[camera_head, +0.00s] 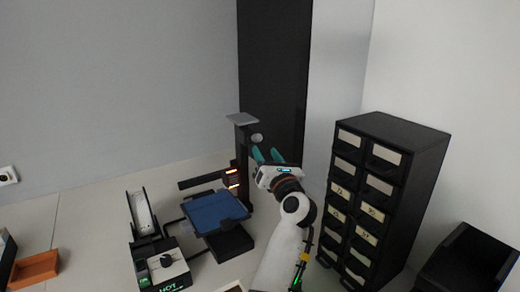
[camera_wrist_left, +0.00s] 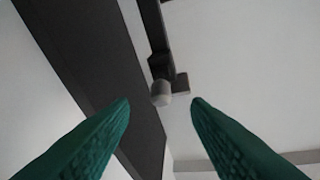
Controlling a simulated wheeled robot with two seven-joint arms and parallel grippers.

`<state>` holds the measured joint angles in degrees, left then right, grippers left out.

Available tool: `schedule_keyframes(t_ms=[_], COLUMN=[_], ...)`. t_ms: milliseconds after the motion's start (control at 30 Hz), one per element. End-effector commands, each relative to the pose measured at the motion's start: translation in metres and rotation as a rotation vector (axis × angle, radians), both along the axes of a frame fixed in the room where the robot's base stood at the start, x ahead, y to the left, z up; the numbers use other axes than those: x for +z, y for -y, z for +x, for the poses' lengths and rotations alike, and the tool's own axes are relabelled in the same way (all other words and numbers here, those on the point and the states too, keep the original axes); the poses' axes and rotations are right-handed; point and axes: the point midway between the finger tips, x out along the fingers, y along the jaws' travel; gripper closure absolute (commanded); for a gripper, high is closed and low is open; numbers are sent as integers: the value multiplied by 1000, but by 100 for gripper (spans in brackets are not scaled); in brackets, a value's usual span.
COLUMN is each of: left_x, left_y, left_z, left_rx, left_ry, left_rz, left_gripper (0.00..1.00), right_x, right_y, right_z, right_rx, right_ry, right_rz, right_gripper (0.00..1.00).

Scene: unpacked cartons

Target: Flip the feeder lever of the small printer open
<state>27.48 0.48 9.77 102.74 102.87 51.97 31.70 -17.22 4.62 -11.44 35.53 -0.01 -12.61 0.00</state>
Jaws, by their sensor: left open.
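The small printer has a blue bed (camera_head: 216,211) on a black base and a dark upright column (camera_head: 241,165) with a grey plate on top. A small grey rounded knob (camera_head: 256,138) sticks out near the column's top; I cannot tell for sure whether it is the feeder lever. My left gripper (camera_head: 266,154), with teal fingers, is open and empty just right of and below the knob. In the left wrist view the knob (camera_wrist_left: 160,92) shows between the fingertips (camera_wrist_left: 160,102), apart from both, on a dark bracket. My right gripper is not in view.
A black drawer cabinet (camera_head: 425,190) stands right of my arm, with a black bin (camera_head: 470,258) beside it. A black device marked HOT (camera_head: 165,268) stands left of the printer. An orange tray (camera_head: 36,268) lies at far left. A tall dark panel (camera_head: 272,70) rises behind.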

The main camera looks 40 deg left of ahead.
Motion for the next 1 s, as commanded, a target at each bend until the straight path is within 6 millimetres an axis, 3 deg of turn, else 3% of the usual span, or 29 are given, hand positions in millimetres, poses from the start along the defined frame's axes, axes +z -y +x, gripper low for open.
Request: schedule_keyframes(t_ms=[100,300,1000], left_x=[-7,-9,-8], left_y=[19,34,36], left_z=[-10,-19,-19], left_rx=[-1,1,1], left_ry=[1,2,1], left_rz=[-3,-2,-1], left_gripper=[57,57,57], right_x=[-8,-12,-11], right_y=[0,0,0], right_z=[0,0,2], right_rx=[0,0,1], right_ry=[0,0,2], right_rz=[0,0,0], right_gripper=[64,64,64])
